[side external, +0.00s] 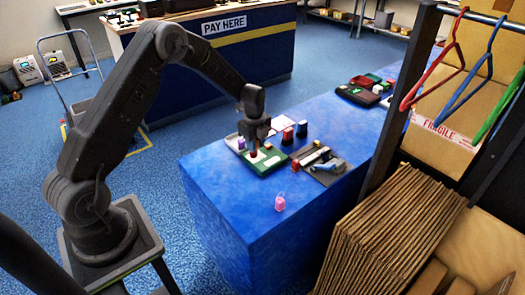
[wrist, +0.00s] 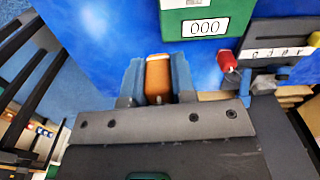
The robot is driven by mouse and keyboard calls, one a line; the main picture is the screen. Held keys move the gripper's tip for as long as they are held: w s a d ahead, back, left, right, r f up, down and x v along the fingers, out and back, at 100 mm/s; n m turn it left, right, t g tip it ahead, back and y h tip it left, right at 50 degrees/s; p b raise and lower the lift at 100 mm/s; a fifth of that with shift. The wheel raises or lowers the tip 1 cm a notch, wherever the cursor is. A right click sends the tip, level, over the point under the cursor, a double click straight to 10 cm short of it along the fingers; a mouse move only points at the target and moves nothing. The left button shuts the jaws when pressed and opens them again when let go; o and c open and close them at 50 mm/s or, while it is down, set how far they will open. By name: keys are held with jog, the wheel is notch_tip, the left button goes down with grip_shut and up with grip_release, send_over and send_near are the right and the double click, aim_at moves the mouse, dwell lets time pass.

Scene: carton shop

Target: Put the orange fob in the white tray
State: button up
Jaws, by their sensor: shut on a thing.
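My gripper (side external: 256,140) is above the blue counter, over or close to the green tray (side external: 270,168) in the side view. In the wrist view my gripper (wrist: 157,82) has its blue fingers closed on both sides of an orange-brown fob (wrist: 158,76). The fob also shows as a small orange-brown patch below the fingers in the side view (side external: 254,153). A pale, whitish flat thing (side external: 282,122) lies behind my gripper; it may be the white tray, partly hidden. A light grey tray (side external: 231,142) is at the left with a purple item by it.
A dark grey tray (side external: 327,176) holds several items. A pink item (side external: 280,202) lies near the front edge. More trays (side external: 362,95) are farther back.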

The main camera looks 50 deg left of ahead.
jog(key=s+a, duration=0.3)
jog(key=a, duration=0.9)
jog(key=s+a, duration=0.3)
jog(key=a, duration=0.9)
send_over(235, 142)
jog(key=shift+m, duration=0.4)
notch_tip(235, 142, down, 6)
jog(key=shift+f, duration=2)
jog(key=o, duration=0.6)
jog(key=shift+f, duration=0.15)
